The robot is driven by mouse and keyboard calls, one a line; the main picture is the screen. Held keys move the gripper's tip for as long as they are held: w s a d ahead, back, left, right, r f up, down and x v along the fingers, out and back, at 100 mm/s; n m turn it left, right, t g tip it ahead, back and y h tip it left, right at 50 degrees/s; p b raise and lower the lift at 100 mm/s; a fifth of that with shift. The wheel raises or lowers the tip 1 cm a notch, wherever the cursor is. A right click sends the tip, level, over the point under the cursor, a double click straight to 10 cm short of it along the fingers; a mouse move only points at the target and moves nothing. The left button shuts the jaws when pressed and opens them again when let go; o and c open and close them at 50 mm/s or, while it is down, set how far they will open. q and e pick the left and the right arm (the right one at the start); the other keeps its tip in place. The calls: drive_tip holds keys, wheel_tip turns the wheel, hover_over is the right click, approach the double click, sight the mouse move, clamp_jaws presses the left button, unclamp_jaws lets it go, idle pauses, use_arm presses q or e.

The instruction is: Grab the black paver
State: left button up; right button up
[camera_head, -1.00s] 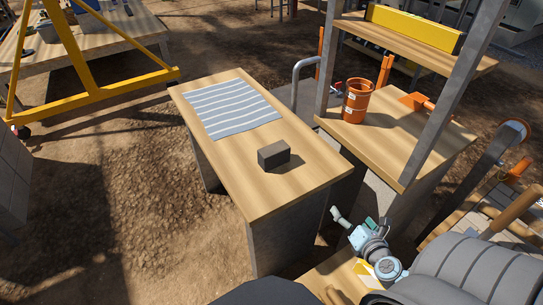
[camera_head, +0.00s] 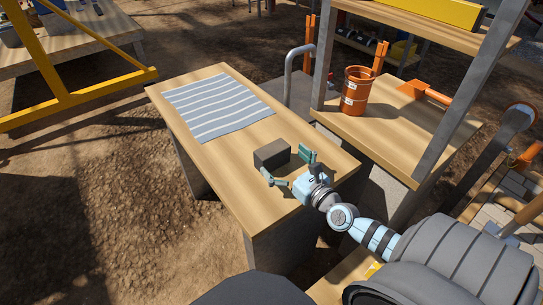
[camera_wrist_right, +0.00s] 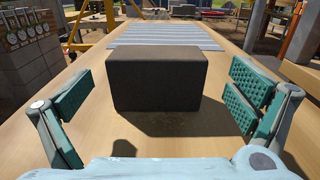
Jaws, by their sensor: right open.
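The black paver (camera_head: 272,154) is a dark block on the wooden table (camera_head: 215,148). My right gripper (camera_head: 287,167) is open, close in front of the paver on its near right side. In the right wrist view the paver (camera_wrist_right: 157,78) sits centred ahead of the two teal finger pads, with a gap on each side. The fingers of the right gripper (camera_wrist_right: 160,97) do not touch it. My left gripper is not seen in any view.
A grey striped mat (camera_head: 218,106) lies on the far part of the table. A wooden shelf rack (camera_head: 395,118) with an orange bucket (camera_head: 356,91) stands to the right, its post near the table. The table is otherwise bare.

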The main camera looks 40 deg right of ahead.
sight(278, 156)
drive_tip(key=w, duration=0.5)
drive_tip(key=shift+a+r, duration=0.1)
drive_tip(key=shift+r, duration=0.05)
drive_tip(key=shift+s, duration=0.15)
drive_tip(key=c, duration=0.5)
drive_tip(key=shift+r, duration=0.1)
drive_tip(key=c, duration=1.3)
